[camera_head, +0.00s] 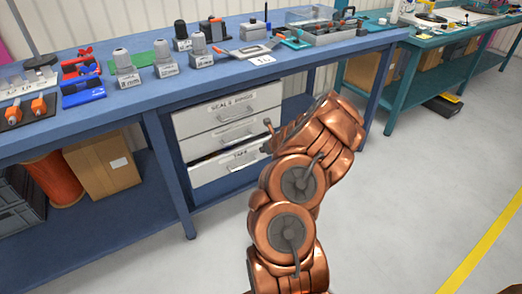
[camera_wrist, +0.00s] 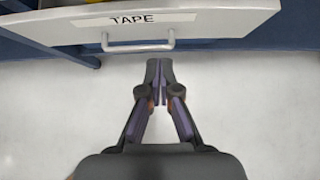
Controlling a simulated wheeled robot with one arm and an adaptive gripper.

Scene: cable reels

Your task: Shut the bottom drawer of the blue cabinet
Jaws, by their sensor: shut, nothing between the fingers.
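The drawer cabinet under the blue bench has white drawer fronts in a blue frame (camera_head: 178,172). Its bottom drawer (camera_head: 222,168), labelled TAPE, stands partly out, with a dark gap above its front. In the wrist view the TAPE drawer front (camera_wrist: 225,22) crosses the top, with a grey bar handle (camera_wrist: 138,46). A sliver of the drawer's inside shows above it. My gripper (camera_wrist: 160,64) is shut and empty. Its tips show just below the handle in the picture, slightly right of its middle; contact is not visible. In the head view my copper arm hides the gripper and the drawer's right end.
The upper drawer (camera_head: 228,108), labelled SEALS RINGS, and the middle drawer (camera_head: 230,135) look shut. A cardboard box (camera_head: 103,166) and an orange reel (camera_head: 55,180) sit on the low shelf to the left. A bench leg (camera_head: 168,170) stands left of the drawers. The floor in front is clear.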

